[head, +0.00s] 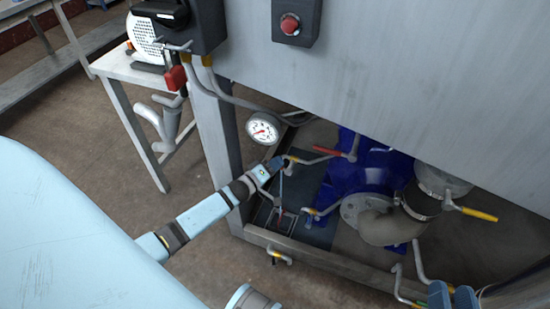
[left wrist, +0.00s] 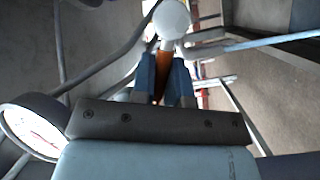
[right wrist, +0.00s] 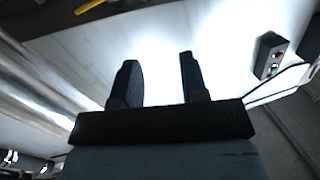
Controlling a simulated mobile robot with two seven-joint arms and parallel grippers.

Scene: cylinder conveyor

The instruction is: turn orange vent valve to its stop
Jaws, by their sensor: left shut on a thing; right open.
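The orange handle of the vent valve (left wrist: 165,62) shows between the fingers of my left gripper (left wrist: 164,78) in the left wrist view. A pale round end sits just beyond it. In the head view my left gripper (head: 278,162) is at the pipework below the gauge, shut on the handle, which is mostly hidden by the fingers. My right gripper (head: 455,295) is at the lower right of the head view. In the right wrist view my right gripper (right wrist: 158,80) is open and empty, with its fingers apart.
A round gauge (head: 262,128) hangs just above my left gripper. A red handle (head: 327,151), a yellow handle (head: 478,214) and blue machinery (head: 360,172) lie to the right. A grey metal panel (head: 410,80) overhangs them. A frame post (head: 215,135) stands left of the gauge.

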